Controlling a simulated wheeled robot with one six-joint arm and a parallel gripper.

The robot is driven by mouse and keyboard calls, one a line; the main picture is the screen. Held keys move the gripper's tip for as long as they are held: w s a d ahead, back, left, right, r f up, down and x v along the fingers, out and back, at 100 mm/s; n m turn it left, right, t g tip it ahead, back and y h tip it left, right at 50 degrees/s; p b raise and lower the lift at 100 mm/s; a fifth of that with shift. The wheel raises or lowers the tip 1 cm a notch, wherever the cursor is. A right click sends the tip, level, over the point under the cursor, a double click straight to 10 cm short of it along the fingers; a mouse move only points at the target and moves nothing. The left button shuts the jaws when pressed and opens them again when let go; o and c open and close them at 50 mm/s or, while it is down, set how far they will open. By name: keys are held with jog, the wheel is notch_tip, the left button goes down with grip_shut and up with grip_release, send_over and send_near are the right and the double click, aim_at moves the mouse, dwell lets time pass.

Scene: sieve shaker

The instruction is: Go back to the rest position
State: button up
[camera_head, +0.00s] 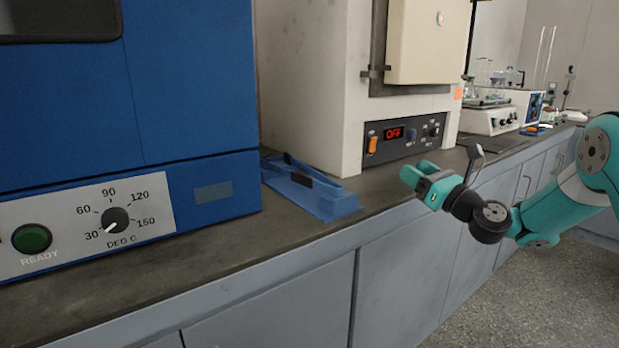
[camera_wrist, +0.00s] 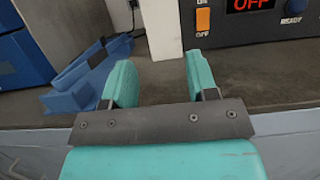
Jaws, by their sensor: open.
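My gripper (camera_head: 412,178) is teal and stands just in front of the bench's front edge, on the right side of the head view. It is level with the worktop and points toward the furnace. In the wrist view my gripper (camera_wrist: 160,82) shows its two teal fingers apart, with nothing between them. Behind the fingers lie the bare dark worktop and the furnace's base. My arm reaches in from the right edge of the head view.
The dark worktop (camera_head: 190,258) runs along grey cabinets. A blue oven (camera_head: 190,90) stands left. A blue tray-like holder (camera_head: 325,200) lies beside the cream furnace (camera_head: 310,90), whose display reads OFF. Glassware and a white instrument (camera_head: 490,120) stand farther back. Floor (camera_head: 540,295) is clear at lower right.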

jog(key=s+a+r+n+g, duration=0.2)
jog(key=s+a+n+g, duration=0.9)
jog(key=s+a+n, duration=0.65)
jog(key=s+d+f+n+g+h, duration=0.1)
jog(key=s+d+n+g+h, duration=0.15)
jog(key=s+n, duration=0.5)
jog(key=s+d+f+n+g+h+p, duration=0.1)
jog(key=s+d+f+n+g+h, duration=0.3)
jog(key=s, duration=0.6)
jog(key=s+d+r+n+h, duration=0.1)
jog(key=s+d+n+h, duration=0.1)
jog(key=s+n, duration=0.6)
notch_tip(320, 180, up, 25)
jog(key=m+p, duration=0.1)
jog(key=p, duration=2.4)
jog(key=shift+s, duration=0.45)
jog(key=shift+a+f, duration=0.1)
